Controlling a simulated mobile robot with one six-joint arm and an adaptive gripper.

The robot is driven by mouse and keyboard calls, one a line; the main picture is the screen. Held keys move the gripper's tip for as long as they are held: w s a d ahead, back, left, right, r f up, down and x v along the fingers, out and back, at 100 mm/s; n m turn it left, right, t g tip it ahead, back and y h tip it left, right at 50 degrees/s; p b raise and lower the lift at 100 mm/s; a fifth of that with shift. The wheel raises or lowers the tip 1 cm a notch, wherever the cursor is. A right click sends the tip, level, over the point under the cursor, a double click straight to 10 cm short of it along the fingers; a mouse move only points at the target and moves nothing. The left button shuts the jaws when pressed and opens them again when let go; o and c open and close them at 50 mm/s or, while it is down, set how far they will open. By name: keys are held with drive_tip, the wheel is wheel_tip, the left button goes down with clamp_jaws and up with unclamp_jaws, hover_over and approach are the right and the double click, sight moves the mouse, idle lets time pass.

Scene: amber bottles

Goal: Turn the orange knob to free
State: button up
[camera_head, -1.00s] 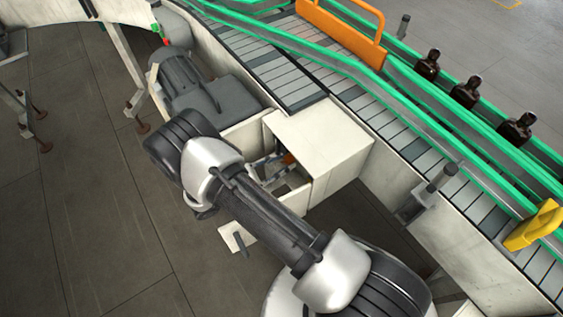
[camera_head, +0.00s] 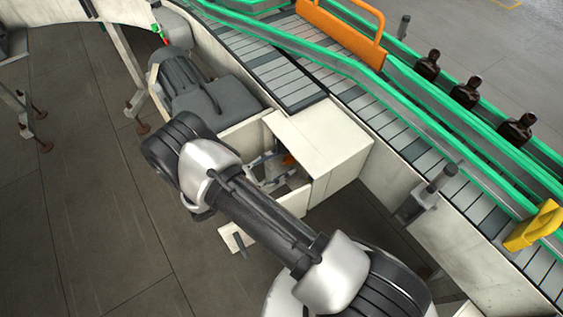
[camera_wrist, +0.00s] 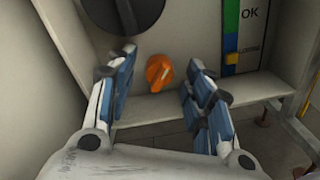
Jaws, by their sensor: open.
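The orange knob (camera_wrist: 158,73) sits on the pale back panel inside a box, straight ahead of my gripper in the wrist view. Its ridge is tilted. In the head view only a small orange patch of the knob (camera_head: 288,160) shows inside the open white box (camera_head: 325,150). My gripper (camera_wrist: 157,80) is open, with one blue-padded finger to the left of the knob and one to the right in the picture. Nothing is between the fingers' pads that I can see held. Whether the fingertips reach the panel I cannot tell.
A dark round part (camera_wrist: 122,12) is on the panel above the knob. A coloured gauge strip marked OK (camera_wrist: 240,30) stands to the right. A ledge (camera_wrist: 250,92) runs below. A conveyor with green rails (camera_head: 440,110) carries dark bottles (camera_head: 467,92) beyond the box.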

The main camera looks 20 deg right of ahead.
drive_tip(key=v, duration=1.1)
drive_tip(key=shift+a, duration=0.15)
